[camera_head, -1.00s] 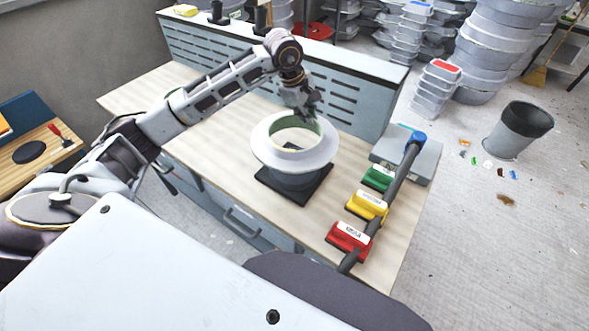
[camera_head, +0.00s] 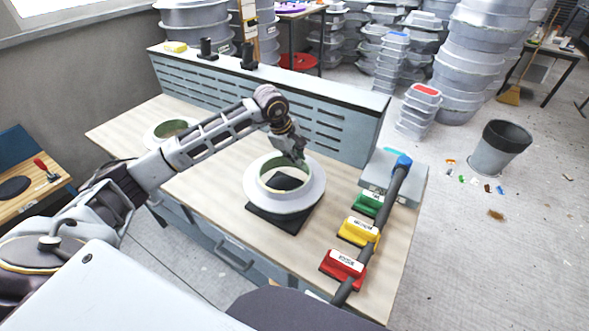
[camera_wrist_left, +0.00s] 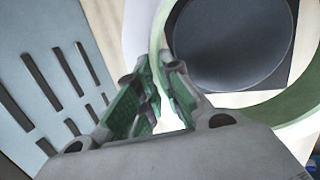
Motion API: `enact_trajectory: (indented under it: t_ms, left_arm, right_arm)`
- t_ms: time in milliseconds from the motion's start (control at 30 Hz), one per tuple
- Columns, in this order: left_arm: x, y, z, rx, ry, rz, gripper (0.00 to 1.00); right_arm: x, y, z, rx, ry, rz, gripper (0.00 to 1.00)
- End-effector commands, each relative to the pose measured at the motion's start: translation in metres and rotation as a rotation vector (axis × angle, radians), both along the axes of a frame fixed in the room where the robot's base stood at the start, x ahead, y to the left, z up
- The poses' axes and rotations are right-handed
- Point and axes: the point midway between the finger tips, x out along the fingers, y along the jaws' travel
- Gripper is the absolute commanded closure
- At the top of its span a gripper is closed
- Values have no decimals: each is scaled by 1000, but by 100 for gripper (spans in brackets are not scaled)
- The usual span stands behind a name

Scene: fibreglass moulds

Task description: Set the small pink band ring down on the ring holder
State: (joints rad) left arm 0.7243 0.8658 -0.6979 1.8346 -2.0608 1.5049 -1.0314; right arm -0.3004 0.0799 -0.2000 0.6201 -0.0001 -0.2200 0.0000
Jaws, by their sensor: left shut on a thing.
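My left gripper (camera_head: 299,157) is shut on the far wall of a wide-flanged ring (camera_head: 257,191). The ring looks white with a pale green inner wall; I see no clear pink on it. It is level above a black square plate (camera_head: 292,227), which I take for the ring holder; I cannot tell whether they touch. In the left wrist view the jaws (camera_wrist_left: 158,95) straddle the ring's wall (camera_wrist_left: 157,38), and a dark round disc (camera_wrist_left: 228,42) on the black square shows through the opening. My right gripper is not in view.
A second flanged ring (camera_head: 154,139) lies at the table's left, partly behind my arm. Green (camera_head: 368,205), yellow (camera_head: 357,232) and red (camera_head: 343,266) labelled blocks line the right side beside a dark, blue-ended bar (camera_head: 388,205). A slotted grey panel (camera_head: 335,118) stands behind.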

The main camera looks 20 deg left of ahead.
Motion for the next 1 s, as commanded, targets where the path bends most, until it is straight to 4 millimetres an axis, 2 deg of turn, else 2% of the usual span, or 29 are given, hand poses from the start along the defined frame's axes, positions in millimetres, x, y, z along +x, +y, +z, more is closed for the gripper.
enact_trajectory:
  t_ms: [200, 633, 1000]
  left_arm:
    - [0, 0, -15, -1, -2, -1, 100]
    - [0, 0, -20, 0, -1, 0, 100]
    - [0, 0, -51, -1, -1, -1, 100]
  right_arm:
    - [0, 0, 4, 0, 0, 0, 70]
    - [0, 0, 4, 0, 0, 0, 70]
    - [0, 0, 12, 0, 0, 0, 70]
